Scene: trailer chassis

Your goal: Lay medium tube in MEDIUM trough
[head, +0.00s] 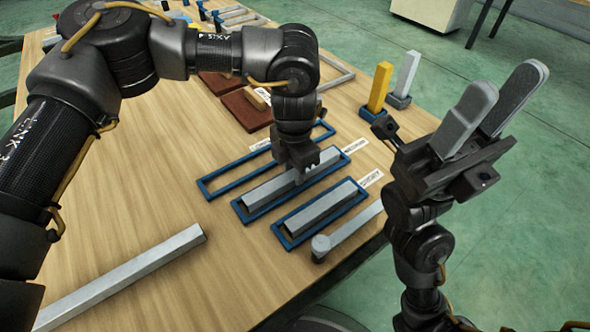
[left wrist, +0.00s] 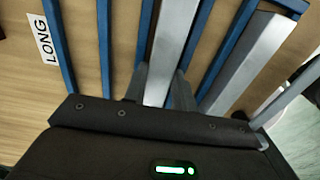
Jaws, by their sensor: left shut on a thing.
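A grey medium tube (head: 262,194) lies lengthwise within the blue rim of the middle trough (head: 280,201). Whether it rests fully on the bottom is hard to tell. My left gripper (head: 303,172) points down over its middle and is shut on it. In the left wrist view the medium tube (left wrist: 173,48) runs between the fingers (left wrist: 155,88), with blue rim walls on both sides. My right gripper (head: 508,82) is raised at the right, open and empty, its fingers pointing up and away from the table.
The empty blue trough (head: 240,161) is on the left; its label (left wrist: 43,40) reads LONG. The near-right trough (head: 330,220) holds a shorter tube (head: 318,209). A long grey tube (head: 130,278) lies at front left. Yellow (head: 379,88) and grey (head: 406,75) posts stand at the right edge.

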